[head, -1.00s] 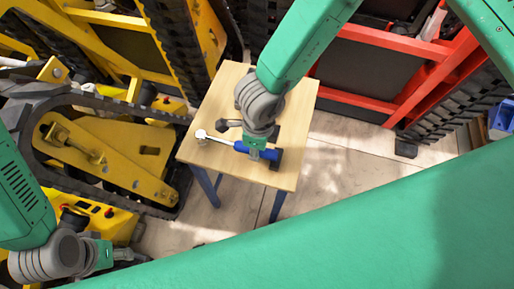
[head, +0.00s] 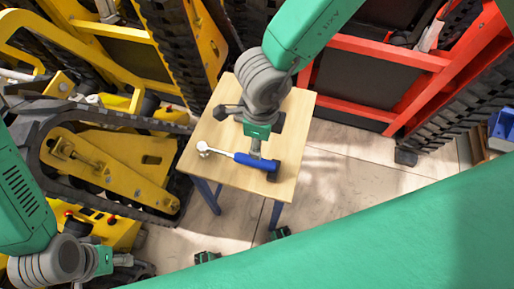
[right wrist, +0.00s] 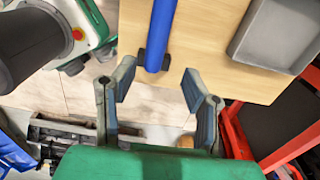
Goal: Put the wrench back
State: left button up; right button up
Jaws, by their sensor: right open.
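The wrench has a silver head and a blue handle (head: 250,160) and lies on the wooden table (head: 205,165), head to the left. Its dark handle end is at the right. My right gripper (head: 256,149) is over the handle, partly hidden by its wrist. In the right wrist view this gripper (right wrist: 158,78) is open and empty, with the end of the blue handle (right wrist: 160,30) beyond and between its fingertips. A grey tray (right wrist: 262,58) lies on the table beside the handle; my wrist largely covers that area in the head view. My left gripper (head: 120,260) is low at the left, away from the table; its fingers are unclear.
A yellow tracked carrier (head: 110,160) stands close to the left of the table. A red carrier frame (head: 345,115) stands behind and to the right. Pale floor (head: 345,180) is clear right of the table.

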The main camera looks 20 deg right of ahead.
jog(key=d+n, duration=0.1)
jog(key=s+d+f+n+h, duration=0.1)
jog(key=d+n, duration=0.1)
jog(key=s+d+f+n+t, duration=0.1)
jog(key=d+n, duration=0.1)
jog(key=shift+d+f, duration=0.1)
jog(key=shift+f, duration=0.15)
jog(key=s+d+f+n, duration=0.2)
jog(key=s+d+n, duration=0.4)
jog(key=n, duration=0.4)
jog(key=s+d+f+n, duration=0.3)
jog(key=s+d+n, duration=0.3)
jog(key=n, duration=0.4)
jog(key=shift+s+f+y, duration=0.35)
jog(key=shift+s+y, duration=0.05)
jog(key=shift+s, duration=0.45)
jog(key=shift+w, duration=0.15)
jog(key=shift+c, duration=0.5)
jog(key=shift+c, duration=0.4)
